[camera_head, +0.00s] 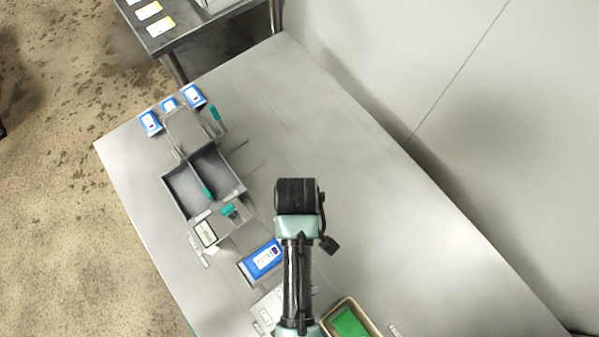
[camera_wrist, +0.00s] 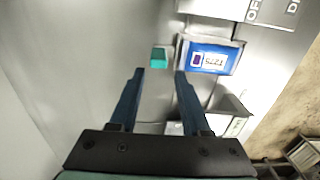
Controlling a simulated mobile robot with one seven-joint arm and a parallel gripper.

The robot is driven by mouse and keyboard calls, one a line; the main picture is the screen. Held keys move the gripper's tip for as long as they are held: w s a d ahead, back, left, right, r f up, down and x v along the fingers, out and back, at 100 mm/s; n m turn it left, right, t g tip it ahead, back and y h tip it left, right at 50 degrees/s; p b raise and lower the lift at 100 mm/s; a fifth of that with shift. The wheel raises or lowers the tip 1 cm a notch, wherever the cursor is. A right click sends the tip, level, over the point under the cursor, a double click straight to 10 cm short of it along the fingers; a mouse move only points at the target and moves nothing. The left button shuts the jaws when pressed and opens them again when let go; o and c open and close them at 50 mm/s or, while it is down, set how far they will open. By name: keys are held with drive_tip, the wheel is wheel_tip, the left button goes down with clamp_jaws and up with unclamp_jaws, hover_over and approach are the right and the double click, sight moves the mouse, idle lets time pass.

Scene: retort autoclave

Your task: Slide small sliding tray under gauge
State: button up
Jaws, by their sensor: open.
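A dark grey open tray (camera_head: 176,186) with two compartments sits at the left of the table in the head view. A teal block (camera_head: 229,209) is at its near side, and a small teal piece (camera_head: 207,192) lies by its middle. A light frame (camera_head: 183,130) stands behind it; I cannot tell whether this is the gauge. A blue unit with a display (camera_head: 262,262) is nearer; it also shows in the wrist view (camera_wrist: 211,58). My gripper (camera_wrist: 157,75) is open and empty, with a teal block (camera_wrist: 159,58) just beyond its fingertips. My arm hides the gripper in the head view.
Several blue boxes (camera_head: 150,123) stand at the table's far left corner. A bin with a green block (camera_head: 348,322) is at the near edge. A second table (camera_head: 205,27) is beyond a gap. The table's right half is clear up to the wall.

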wheel_tip(320, 180, down, 10)
drive_tip(key=shift+w, duration=0.1)
idle(0.4)
clamp_jaws()
idle(1.3)
